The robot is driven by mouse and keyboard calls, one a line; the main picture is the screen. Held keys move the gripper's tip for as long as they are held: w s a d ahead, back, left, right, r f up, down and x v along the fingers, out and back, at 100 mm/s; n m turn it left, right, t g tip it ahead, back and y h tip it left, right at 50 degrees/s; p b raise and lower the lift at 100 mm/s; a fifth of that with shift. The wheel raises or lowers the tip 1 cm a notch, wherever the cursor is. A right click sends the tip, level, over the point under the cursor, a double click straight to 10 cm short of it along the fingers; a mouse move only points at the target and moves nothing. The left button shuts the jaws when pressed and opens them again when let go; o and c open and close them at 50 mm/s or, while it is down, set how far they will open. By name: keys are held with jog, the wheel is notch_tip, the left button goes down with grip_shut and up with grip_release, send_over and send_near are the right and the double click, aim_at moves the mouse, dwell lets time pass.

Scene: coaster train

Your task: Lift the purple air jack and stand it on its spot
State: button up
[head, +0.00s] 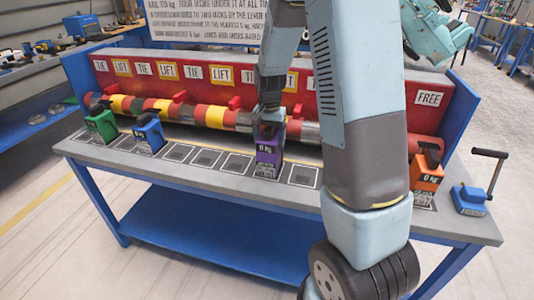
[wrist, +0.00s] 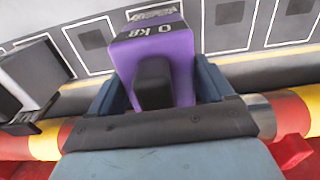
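The purple air jack (head: 268,155) stands upright in the front row of square spots on the bench, near its middle. Its label seems to read 0 kg. It also fills the middle of the wrist view (wrist: 178,60), with its black top part towards the camera. My gripper (head: 270,112) is over it from above, and in the wrist view its two blue fingers (wrist: 160,90) press close on both sides of the jack. I cannot tell any gap under the jack. The square directly beneath it is hidden.
A green jack (head: 101,125) and a blue jack (head: 149,136) stand left; an orange jack (head: 426,176) and a blue crank tool (head: 472,200) stand right. A red-and-yellow striped bar (head: 215,117) runs behind the spots, below a red sign board (head: 195,72). Several squares between are bare.

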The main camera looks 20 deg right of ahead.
grip_shut()
dwell(0.6)
jog(key=shift+r, duration=0.1)
